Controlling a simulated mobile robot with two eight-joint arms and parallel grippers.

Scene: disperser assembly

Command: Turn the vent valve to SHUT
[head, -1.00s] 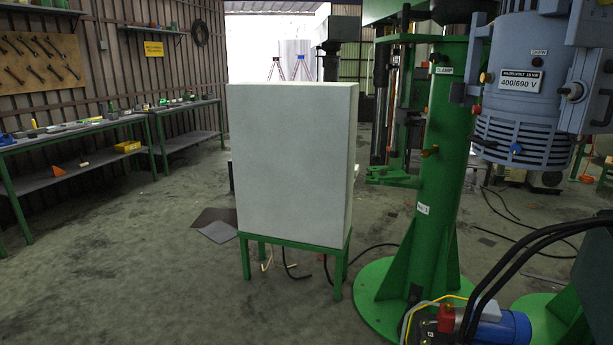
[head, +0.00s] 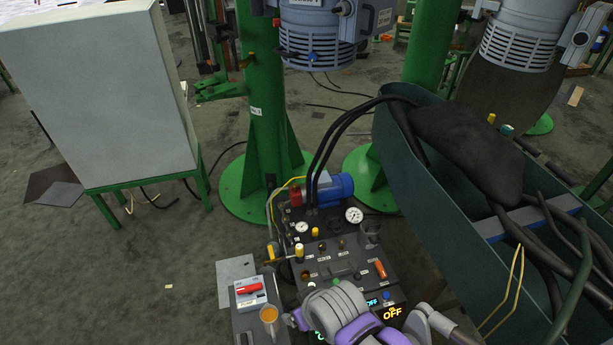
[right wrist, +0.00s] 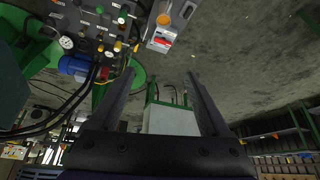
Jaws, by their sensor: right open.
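A dark valve panel (head: 335,258) stands low in the middle of the head view, with small labelled valves, yellow handles (head: 299,250), an orange handle (head: 380,269) and two gauges. Which valve is the vent valve cannot be read. The panel also shows at the upper left of the right wrist view (right wrist: 88,22). My right gripper (right wrist: 161,73) is open and empty in the right wrist view, its fingers apart from the panel. A grey and purple arm part of mine covers the panel's front edge in the head view. My left gripper is not seen.
A box with a red lever (head: 249,289) and an orange round part (head: 268,314) stand left of the panel. A blue motor (head: 334,187) and black hoses are behind. A green trough (head: 400,140) lies right; a pale cabinet (head: 95,95) stands left.

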